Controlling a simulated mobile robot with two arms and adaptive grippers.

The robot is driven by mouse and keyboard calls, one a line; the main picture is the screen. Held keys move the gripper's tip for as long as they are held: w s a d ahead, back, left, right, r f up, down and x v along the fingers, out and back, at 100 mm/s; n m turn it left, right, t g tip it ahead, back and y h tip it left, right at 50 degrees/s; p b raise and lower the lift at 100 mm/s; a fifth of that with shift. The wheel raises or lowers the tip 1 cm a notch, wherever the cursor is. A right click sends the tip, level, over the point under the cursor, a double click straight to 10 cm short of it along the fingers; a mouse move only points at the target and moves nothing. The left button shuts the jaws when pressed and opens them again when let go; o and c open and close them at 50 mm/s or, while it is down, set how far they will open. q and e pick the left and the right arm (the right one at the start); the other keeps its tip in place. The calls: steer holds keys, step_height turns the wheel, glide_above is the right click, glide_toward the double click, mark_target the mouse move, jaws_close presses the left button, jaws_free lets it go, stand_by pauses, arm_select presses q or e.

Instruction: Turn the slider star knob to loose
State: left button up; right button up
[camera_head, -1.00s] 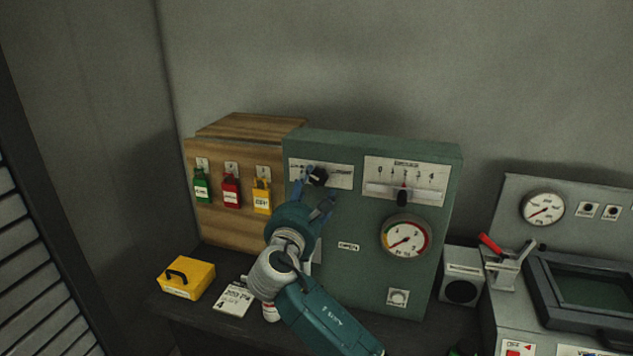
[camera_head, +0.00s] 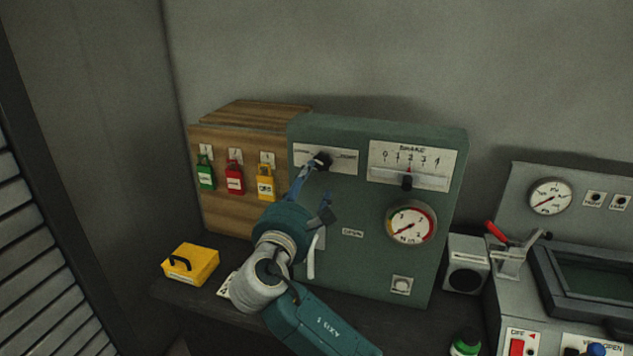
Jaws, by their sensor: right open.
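A dark knob (camera_head: 322,160) sits on a white label plate at the upper left of the green panel (camera_head: 350,265); the small lettering beside it is too blurred to read. My right gripper (camera_head: 319,191) is open just below the knob. One blue finger reaches up to the knob's lower left, and the other finger lies lower right; I cannot tell whether either touches it. To the right, a slider (camera_head: 407,182) with a red pointer sits under a scale plate (camera_head: 430,157), near its middle. My left gripper is not in view.
A round gauge (camera_head: 410,225) and a square button (camera_head: 401,286) are on the panel. Red, green and yellow padlocks (camera_head: 235,180) hang on the wooden box at left. A yellow case (camera_head: 190,263) is on the bench. A lever console (camera_head: 510,255) stands at right.

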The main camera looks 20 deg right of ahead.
mark_target(322, 164)
steer(key=w+d+m+b, duration=0.1)
steer(key=w+m+b, duration=0.1)
steer(key=m, duration=0.4)
steer(key=w+d+m+b, duration=0.2)
steer(key=w+m+b, duration=0.1)
steer(key=m, duration=0.4)
steer(key=w+d+m+b, duration=0.2)
steer(key=w+m+b, duration=0.1)
steer(key=m, duration=0.3)
steer(key=shift+w+d+f+m+g+h, duration=0.15)
steer(key=shift+w+m+g+h, duration=0.15)
steer(key=shift+w+m+g, duration=0.15)
steer(key=shift+w+d, duration=0.25)
steer(key=shift+w, duration=0.2)
